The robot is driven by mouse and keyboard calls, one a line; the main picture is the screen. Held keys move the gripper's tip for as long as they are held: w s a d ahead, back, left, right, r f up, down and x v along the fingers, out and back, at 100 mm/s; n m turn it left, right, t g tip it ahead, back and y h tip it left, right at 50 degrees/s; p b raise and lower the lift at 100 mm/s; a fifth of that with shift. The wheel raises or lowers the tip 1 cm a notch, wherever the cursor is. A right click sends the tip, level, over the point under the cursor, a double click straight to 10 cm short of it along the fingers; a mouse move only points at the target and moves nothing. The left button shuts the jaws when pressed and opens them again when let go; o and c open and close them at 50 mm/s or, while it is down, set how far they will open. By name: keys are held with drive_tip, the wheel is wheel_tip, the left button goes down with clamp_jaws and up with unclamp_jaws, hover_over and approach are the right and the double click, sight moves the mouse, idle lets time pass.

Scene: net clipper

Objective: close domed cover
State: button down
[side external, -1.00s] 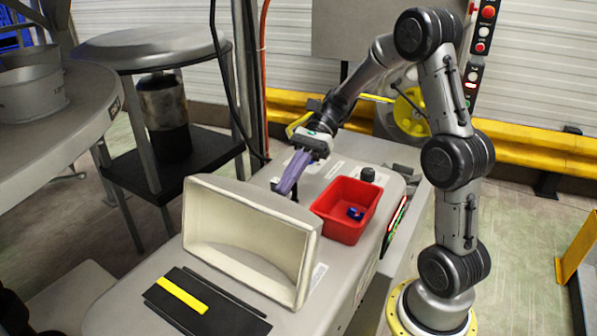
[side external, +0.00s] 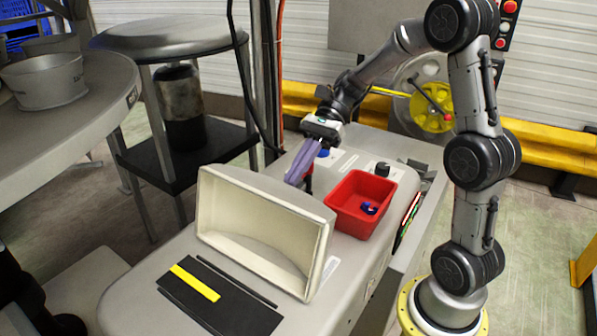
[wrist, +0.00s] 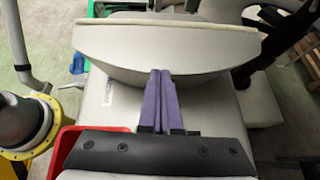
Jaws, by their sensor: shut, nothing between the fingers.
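The domed cover (side external: 265,226) is a cream, hollow shell. It stands tilted up on the grey machine, its open side facing the side camera. In the wrist view the outside of the cover (wrist: 165,45) is across the top. My gripper (side external: 292,183) is behind the cover, its purple fingers pointing down. The fingers are together with nothing between them. In the wrist view the gripper (wrist: 160,72) tips are over the lower middle of the cover's curved outer wall. I cannot tell whether they touch it.
A red bin (side external: 361,204) with a small blue item stands right of the cover. A black plate (side external: 220,300) with a yellow strip (side external: 195,283) lies in front of it. A black knob (side external: 382,169) sits behind the bin. A round grey table (side external: 60,130) is at left.

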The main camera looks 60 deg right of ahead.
drive_tip(key=shift+a+r+h, duration=0.6)
drive_tip(key=shift+a+r, duration=0.15)
drive_tip(key=shift+a, duration=0.1)
drive_tip(key=a+r+h, duration=0.1)
drive_tip(key=a, duration=0.1)
drive_tip(key=a+r+h, duration=0.1)
drive_tip(key=a+h, duration=0.1)
drive_tip(key=a, duration=0.1)
drive_tip(key=a+r+h, duration=0.1)
drive_tip(key=a+r, duration=0.1)
drive_tip(key=shift+a+h, duration=0.3)
drive_tip(key=a+f+h, duration=0.3)
drive_tip(key=a+h, duration=0.6)
drive_tip(key=a, duration=0.7)
drive_tip(key=a+f, duration=0.7)
drive_tip(key=shift+a, duration=0.35)
drive_tip(key=v, duration=1.3)
drive_tip(key=shift+a+r, duration=0.15)
drive_tip(key=shift+r, duration=0.25)
